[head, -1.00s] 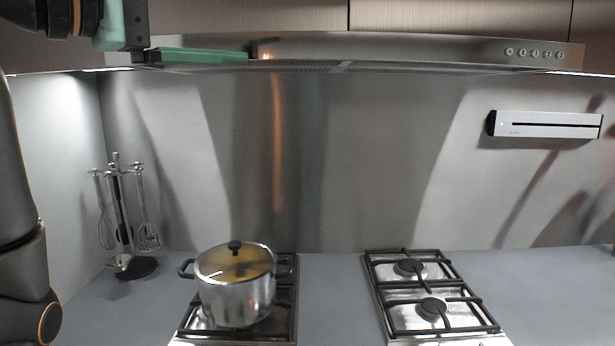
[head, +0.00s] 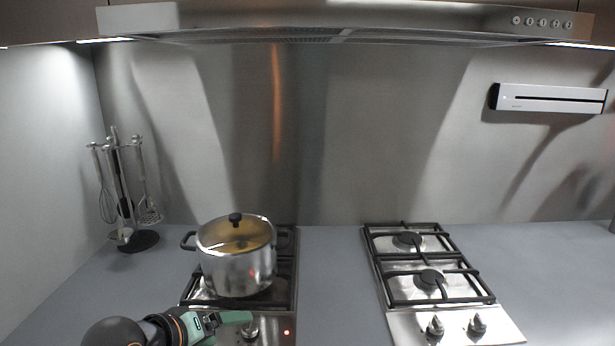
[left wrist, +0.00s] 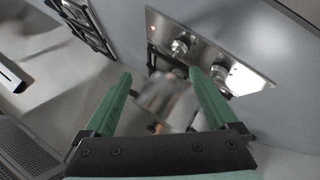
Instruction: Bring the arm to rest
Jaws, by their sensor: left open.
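My left gripper (head: 232,323) is low at the front of the left hob in the head view, in front of the pot and beside a hob knob. In the left wrist view its two green fingers (left wrist: 160,100) are spread apart with nothing held between them. The lidded steel pot (head: 237,268) stands on the left hob (head: 285,262). A blurred shiny shape, perhaps the pot, shows between the fingers in the wrist view. My right gripper is not in view.
A utensil stand (head: 139,241) is on the counter at left. The right hob (head: 452,318) is empty, with two knobs in front. The range hood (head: 340,20) spans above. A white wall unit (head: 550,99) hangs at right. Counter between the hobs is clear.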

